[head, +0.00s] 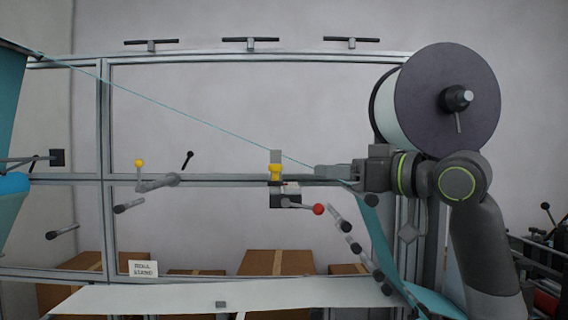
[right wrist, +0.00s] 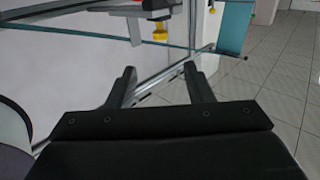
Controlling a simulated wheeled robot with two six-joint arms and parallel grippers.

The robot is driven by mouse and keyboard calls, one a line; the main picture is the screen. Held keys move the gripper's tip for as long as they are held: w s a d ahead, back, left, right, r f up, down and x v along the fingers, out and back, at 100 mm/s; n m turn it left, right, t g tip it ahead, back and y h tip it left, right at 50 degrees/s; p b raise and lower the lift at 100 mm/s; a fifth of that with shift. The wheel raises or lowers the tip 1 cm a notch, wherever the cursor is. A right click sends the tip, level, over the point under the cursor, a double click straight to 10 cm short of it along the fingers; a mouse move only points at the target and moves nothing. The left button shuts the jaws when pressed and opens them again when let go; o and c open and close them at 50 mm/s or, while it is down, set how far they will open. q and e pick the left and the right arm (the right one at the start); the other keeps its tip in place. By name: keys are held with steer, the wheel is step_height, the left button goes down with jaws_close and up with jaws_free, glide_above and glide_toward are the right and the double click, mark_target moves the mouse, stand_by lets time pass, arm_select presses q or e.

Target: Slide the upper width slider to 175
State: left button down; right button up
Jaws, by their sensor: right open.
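The upper width slider, a grey block with a yellow knob (head: 276,172), sits on the horizontal rail right of the frame's middle. A dark block below it carries a lever with a red ball (head: 318,209). No scale numbers are readable. My right gripper (head: 320,171) is just right of the yellow knob, at about its height in the picture, and apart from it. In the right wrist view its two fingers (right wrist: 160,72) are spread and empty. The yellow knob (right wrist: 133,30) and red ball (right wrist: 160,33) lie beyond the fingertips there. My left gripper is not in view.
A large roll (head: 447,99) stands at the upper right, close to my right arm. Another lever with a yellow ball (head: 139,163) is on the left. Several dark handles hang below the rail. A pale table surface (head: 150,298) and cardboard boxes (head: 277,263) are lower down.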

mark_target(280, 166)
steer(key=p+x, duration=0.3)
steer(key=x, duration=0.9)
steer(key=shift+s+p, duration=0.1)
steer(key=shift+p, duration=0.3)
steer(key=shift+x, duration=0.8)
jaws_close()
